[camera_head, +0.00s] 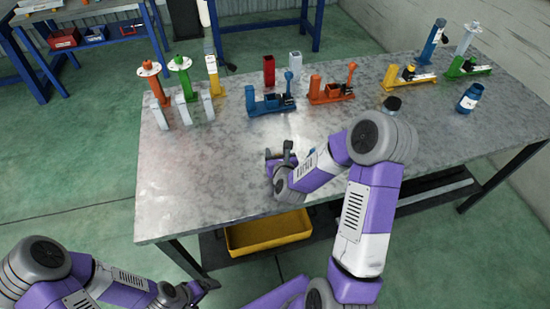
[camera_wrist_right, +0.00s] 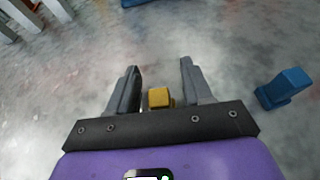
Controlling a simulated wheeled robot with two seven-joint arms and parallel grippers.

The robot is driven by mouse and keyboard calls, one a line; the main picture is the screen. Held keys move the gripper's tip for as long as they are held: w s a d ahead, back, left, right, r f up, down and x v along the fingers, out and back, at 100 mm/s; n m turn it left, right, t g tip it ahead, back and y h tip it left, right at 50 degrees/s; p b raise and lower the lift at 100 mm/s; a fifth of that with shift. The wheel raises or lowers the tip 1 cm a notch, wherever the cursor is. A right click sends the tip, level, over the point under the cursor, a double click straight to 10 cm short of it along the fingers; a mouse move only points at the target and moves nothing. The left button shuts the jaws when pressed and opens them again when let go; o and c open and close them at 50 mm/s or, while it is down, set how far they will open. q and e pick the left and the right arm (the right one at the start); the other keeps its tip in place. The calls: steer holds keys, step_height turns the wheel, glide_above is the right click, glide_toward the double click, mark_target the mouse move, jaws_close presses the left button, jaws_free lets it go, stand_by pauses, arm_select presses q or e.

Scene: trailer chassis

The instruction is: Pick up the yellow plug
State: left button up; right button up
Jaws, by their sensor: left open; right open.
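A small yellow block, which looks like the yellow plug (camera_wrist_right: 158,97), stands on the metal table between the two fingers of my right gripper (camera_wrist_right: 160,80) in the right wrist view, close to the palm. The fingers are apart, one on each side of it, with a gap on both sides. In the head view my right gripper (camera_head: 279,156) is low over the table's front middle, and I cannot make out the yellow block there. My left gripper (camera_head: 205,287) is open, off the table at the lower left.
A blue block (camera_wrist_right: 283,88) stands right of my right gripper in the wrist view. Behind are a blue fixture (camera_head: 268,106), an orange fixture (camera_head: 330,96) and a red block (camera_head: 269,70). White stands (camera_head: 186,108) are at left. A yellow bin (camera_head: 268,233) sits below the table.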

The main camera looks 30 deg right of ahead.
jaws_close()
